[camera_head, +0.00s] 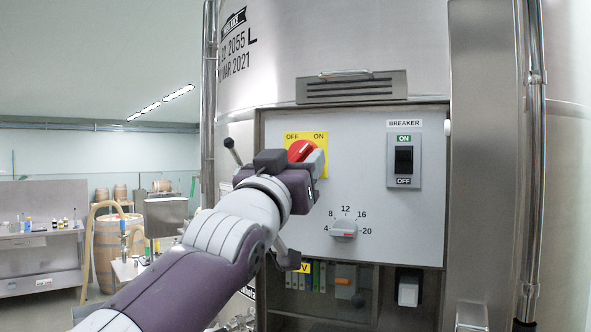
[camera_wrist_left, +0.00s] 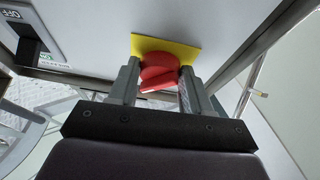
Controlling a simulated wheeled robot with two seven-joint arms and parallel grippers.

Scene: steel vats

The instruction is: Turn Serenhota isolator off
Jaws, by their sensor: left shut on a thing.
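The isolator is a red rotary knob (camera_head: 301,150) on a yellow plate (camera_head: 307,135) marked OFF at left and ON at right, on the grey panel. The knob appears to point up and right, towards ON. My left gripper (camera_head: 309,160) is at the knob and hides its lower part. In the left wrist view, the red knob (camera_wrist_left: 160,68) sits between the two fingers of the gripper (camera_wrist_left: 158,84), which is shut on it, with the yellow plate (camera_wrist_left: 190,48) behind. My right gripper is not in view.
Right of the knob is a breaker switch (camera_head: 404,160) marked ON and OFF. Below is a grey numbered dial (camera_head: 344,229). A vent (camera_head: 352,88) is above the panel. Vertical steel pipes (camera_head: 209,100) stand at the left and right. A barrel (camera_head: 118,250) stands at the far left.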

